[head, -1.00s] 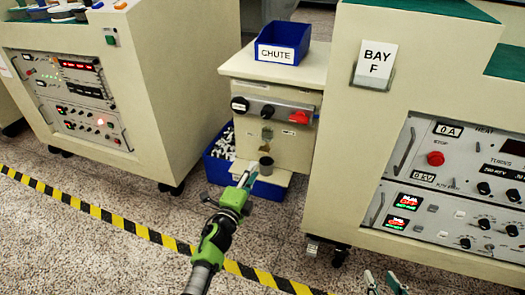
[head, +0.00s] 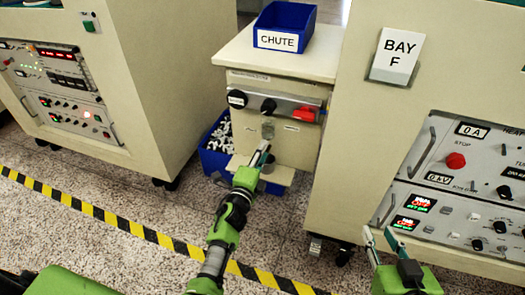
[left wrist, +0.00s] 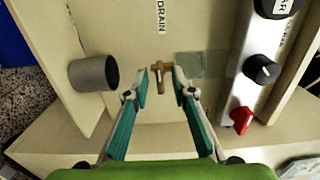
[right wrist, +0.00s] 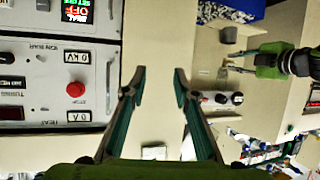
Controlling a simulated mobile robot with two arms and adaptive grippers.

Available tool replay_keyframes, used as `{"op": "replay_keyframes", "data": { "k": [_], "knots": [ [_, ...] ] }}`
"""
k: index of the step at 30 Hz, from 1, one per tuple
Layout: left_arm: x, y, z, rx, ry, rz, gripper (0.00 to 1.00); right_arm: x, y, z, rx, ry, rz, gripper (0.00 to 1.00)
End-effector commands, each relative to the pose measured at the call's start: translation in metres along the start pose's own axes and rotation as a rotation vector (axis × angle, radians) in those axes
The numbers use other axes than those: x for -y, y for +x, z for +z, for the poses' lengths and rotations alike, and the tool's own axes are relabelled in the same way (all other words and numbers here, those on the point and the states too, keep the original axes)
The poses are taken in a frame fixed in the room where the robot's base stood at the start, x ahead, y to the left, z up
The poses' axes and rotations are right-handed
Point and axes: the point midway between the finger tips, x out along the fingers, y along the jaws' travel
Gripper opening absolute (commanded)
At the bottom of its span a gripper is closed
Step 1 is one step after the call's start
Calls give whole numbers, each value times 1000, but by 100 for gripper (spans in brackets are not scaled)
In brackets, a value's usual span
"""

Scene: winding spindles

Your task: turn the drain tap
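The drain tap (left wrist: 159,77) is a small brass T-shaped handle on the cream cabinet front, beside the printed word DRAIN. In the left wrist view it lies between the fingertips of my left gripper (left wrist: 159,72). The fingers are open, one on each side, with gaps visible between them and the handle. In the head view my left gripper (head: 264,152) is at the cabinet front and largely hides the tap. My right gripper (head: 380,236) is open and empty at the lower right, in front of the Bay F cabinet. Its open fingers show in the right wrist view (right wrist: 160,72).
A grey cylindrical cup (left wrist: 95,73) is beside the tap. Black knobs (head: 268,105) and a red switch (head: 306,114) are above it. The blue CHUTE bin (head: 284,38) stands on top. A blue bin of parts (head: 216,160) is on the floor. The Bay F cabinet (head: 350,130) flanks the right.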

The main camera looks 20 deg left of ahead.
Motion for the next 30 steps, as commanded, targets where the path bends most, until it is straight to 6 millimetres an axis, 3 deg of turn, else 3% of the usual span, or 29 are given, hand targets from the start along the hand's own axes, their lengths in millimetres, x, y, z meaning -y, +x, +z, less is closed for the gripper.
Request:
{"op": "replay_keyframes", "data": {
  "k": [2, 5, 19, 30],
  "knots": [
    [0, 0, 0, 0, 0, 0, 24, 0, 0, 0, 0, 0, 0, 27],
    [0, 0, 0, 0, 0, 0, 0, 0, 0, 0, 0, 0, 0, 27],
    [1, 0, 0, -1, -50, 0, 0, 0, -1, 5, 30, 0, 1, 27],
    [2, 0, 0, -1, -319, 1, 0, -9, -21, 60, 280, 2, 18, 27]
  ]
}}
